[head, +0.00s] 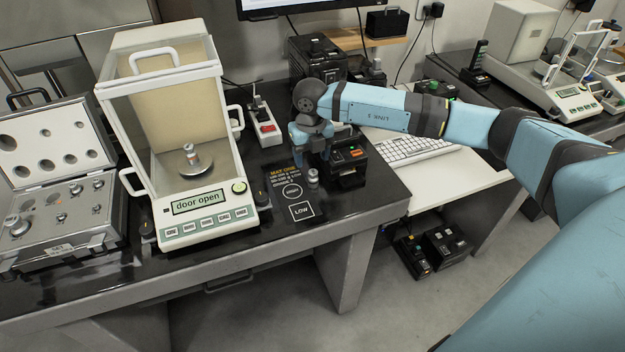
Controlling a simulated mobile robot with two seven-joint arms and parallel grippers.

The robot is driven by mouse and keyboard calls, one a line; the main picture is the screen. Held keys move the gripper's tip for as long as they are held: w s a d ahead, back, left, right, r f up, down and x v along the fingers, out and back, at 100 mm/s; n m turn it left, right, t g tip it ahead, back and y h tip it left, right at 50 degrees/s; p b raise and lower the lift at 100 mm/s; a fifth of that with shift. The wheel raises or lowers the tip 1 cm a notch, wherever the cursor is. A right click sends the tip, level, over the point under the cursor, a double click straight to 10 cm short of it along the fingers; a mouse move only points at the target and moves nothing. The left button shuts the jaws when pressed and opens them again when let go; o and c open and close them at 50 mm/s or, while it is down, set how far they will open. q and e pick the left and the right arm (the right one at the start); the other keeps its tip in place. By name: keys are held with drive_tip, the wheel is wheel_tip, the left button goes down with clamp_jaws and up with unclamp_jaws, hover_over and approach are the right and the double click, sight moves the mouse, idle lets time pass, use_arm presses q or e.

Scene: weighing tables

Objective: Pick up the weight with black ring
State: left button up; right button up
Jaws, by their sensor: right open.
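A small metal weight (313,178) stands upright at the right edge of a black mat (275,194) marked HIGH and LOW. Another small metal weight (191,155) stands on the round pan (182,167) inside the balance (205,208), whose display reads "door open". Both are too small to tell for sure which has a black ring. My right gripper (313,159) points down just above and behind the weight by the mat. It is open, and its fingertips are hard to make out. I cannot tell if they touch anything. My left gripper is out of view.
An open weight case (62,250) with several weights stands left of the balance. A black device (347,168) is close right of my right gripper. A keyboard (415,148) lies on the white desk further right. The dark table's front edge is near the mat.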

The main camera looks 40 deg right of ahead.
sight(313, 171)
drive_tip(key=shift+s+d+f, duration=0.1)
drive_tip(key=shift+s+f, duration=0.05)
drive_tip(key=shift+f, duration=1.35)
drive_tip(key=shift+s+f, duration=0.1)
drive_tip(key=shift+f, duration=1.35)
clamp_jaws()
drive_tip(key=shift+r, duration=0.15)
